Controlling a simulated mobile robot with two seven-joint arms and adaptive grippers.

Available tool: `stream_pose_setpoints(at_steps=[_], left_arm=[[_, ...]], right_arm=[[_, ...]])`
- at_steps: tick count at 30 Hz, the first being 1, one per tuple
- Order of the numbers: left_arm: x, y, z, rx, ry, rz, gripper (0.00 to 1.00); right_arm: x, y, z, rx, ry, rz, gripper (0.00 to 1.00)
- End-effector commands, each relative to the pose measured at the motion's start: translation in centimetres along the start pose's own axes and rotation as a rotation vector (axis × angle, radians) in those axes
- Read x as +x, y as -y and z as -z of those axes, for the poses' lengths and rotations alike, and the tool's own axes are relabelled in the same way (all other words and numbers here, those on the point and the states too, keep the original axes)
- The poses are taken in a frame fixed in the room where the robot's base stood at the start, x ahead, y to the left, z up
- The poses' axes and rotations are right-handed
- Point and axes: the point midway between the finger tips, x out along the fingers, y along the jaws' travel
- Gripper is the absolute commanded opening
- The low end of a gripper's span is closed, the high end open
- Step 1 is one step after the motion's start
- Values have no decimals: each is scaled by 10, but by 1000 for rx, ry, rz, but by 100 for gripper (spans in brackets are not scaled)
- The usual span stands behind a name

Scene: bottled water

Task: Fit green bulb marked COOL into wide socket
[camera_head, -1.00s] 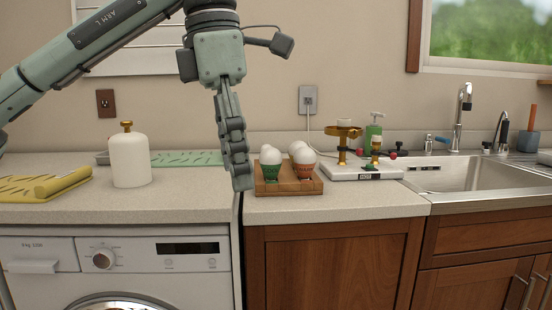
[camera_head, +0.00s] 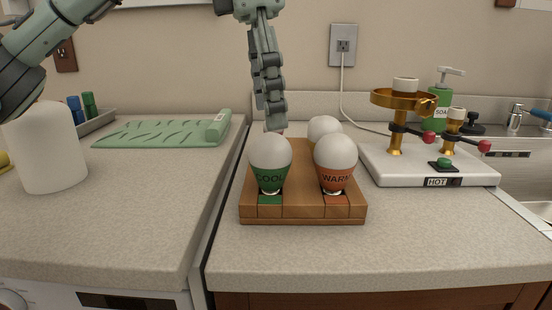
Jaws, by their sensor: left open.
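The green bulb marked COOL (camera_head: 270,163) stands upright, white globe up, at the front left of a wooden tray (camera_head: 302,213). An orange bulb marked WARM (camera_head: 336,164) stands to its right. My left gripper (camera_head: 275,126) hangs pointing down behind the COOL bulb, open and empty; its fingers overlap side-on. A white lamp base marked HOT (camera_head: 470,178) stands at the right. My right gripper is not in view.
Another white bulb (camera_head: 323,129) stands behind on the tray. A green soap bottle (camera_head: 441,103) is behind the lamp base. A white canister (camera_head: 45,150) and green mat (camera_head: 150,134) are on the left counter. The counter front right is clear.

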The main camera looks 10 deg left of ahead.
Motion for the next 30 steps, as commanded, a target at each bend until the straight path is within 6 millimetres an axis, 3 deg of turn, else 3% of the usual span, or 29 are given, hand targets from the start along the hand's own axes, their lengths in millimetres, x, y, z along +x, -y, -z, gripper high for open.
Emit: stream_pose_setpoints(at_steps=[13, 23, 30], left_arm=[[61, 0, 6, 0, -2, 1, 73], [69, 0, 6, -1, 0, -1, 73], [69, 0, 6, -1, 0, -1, 46]], right_arm=[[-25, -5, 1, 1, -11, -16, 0], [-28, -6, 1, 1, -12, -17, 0], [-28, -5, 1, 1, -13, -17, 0]])
